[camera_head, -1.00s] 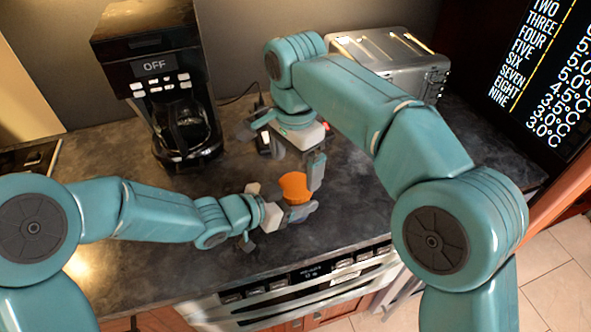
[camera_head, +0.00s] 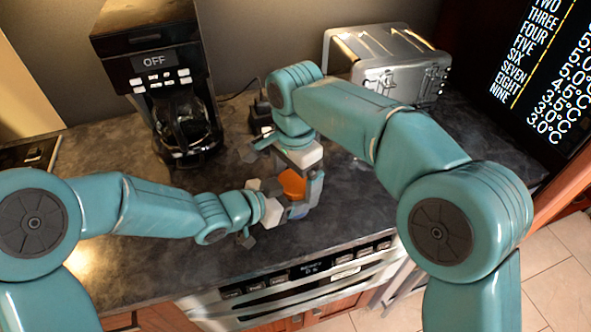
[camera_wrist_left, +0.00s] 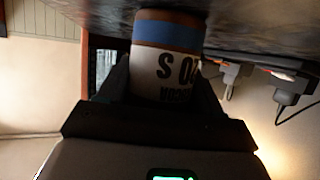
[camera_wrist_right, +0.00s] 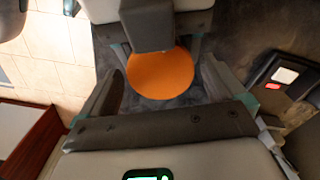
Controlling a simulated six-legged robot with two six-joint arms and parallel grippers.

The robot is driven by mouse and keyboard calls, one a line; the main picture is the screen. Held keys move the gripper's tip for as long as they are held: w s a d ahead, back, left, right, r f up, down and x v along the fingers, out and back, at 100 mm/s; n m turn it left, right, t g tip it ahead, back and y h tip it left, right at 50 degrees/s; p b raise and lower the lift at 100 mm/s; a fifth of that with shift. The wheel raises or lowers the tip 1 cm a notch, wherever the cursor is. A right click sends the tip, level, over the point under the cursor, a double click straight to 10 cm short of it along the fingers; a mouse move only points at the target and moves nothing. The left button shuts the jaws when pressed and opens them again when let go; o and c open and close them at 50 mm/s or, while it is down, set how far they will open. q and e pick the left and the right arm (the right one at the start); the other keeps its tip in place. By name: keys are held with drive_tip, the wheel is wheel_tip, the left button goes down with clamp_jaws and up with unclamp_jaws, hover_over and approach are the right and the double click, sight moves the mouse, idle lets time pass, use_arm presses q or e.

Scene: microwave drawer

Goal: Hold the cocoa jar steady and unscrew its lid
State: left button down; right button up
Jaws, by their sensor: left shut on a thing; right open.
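The cocoa jar (camera_wrist_left: 166,72) shows in the left wrist view as a white body with a blue band and dark lettering. Its orange lid (camera_head: 292,184) shows in the head view and as a round disc in the right wrist view (camera_wrist_right: 160,73). My left gripper (camera_head: 288,207) is shut on the jar body from the left, a finger on each side (camera_wrist_left: 165,80). My right gripper (camera_head: 300,172) is above the lid, pointing down. Its fingers (camera_wrist_right: 165,85) are open, one on each side of the lid with gaps. The jar's lower part is mostly hidden in the head view.
A black coffee maker (camera_head: 160,85) stands at the back left and a silver toaster (camera_head: 385,65) at the back right. The dark counter (camera_head: 130,235) has free room at left and right. An oven front with controls (camera_head: 290,283) lies below the counter's front edge.

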drive_tip(key=c, duration=1)
drive_tip(key=o, duration=1)
drive_tip(key=shift+r, duration=2.3)
use_arm(q)
drive_tip(key=shift+c, duration=0.5)
unclamp_jaws()
use_arm(e)
drive_tip(key=shift+s, duration=0.1)
